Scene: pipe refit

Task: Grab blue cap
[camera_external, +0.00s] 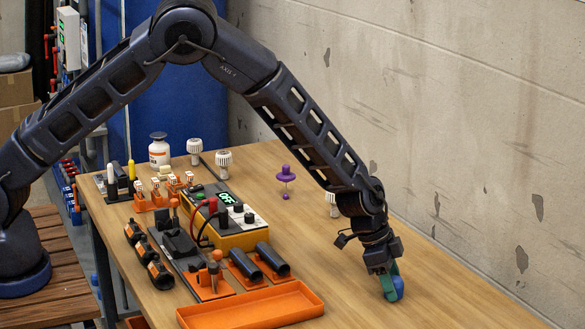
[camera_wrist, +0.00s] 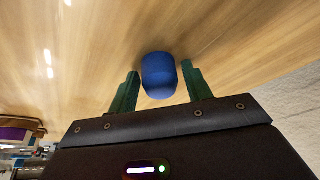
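The blue cap (camera_external: 398,288) is on the wooden table top at the right, below my gripper. In the wrist view the blue cap (camera_wrist: 159,75) lies between the fingertips of my gripper (camera_wrist: 160,68). A narrow gap shows on each side of the cap, so the green fingers are open and do not appear to close on it. In the external view my gripper (camera_external: 390,278) points down at the table, and one green finger partly covers the cap. Whether the fingertips touch the table is hard to tell.
An orange tray (camera_external: 250,307) lies at the front edge, left of my gripper. A purple knobbed part (camera_external: 285,175) stands further back. A yellow meter box (camera_external: 228,236) and dark pipe pieces crowd the left. The wall (camera_external: 470,130) runs along the right; table around the cap is clear.

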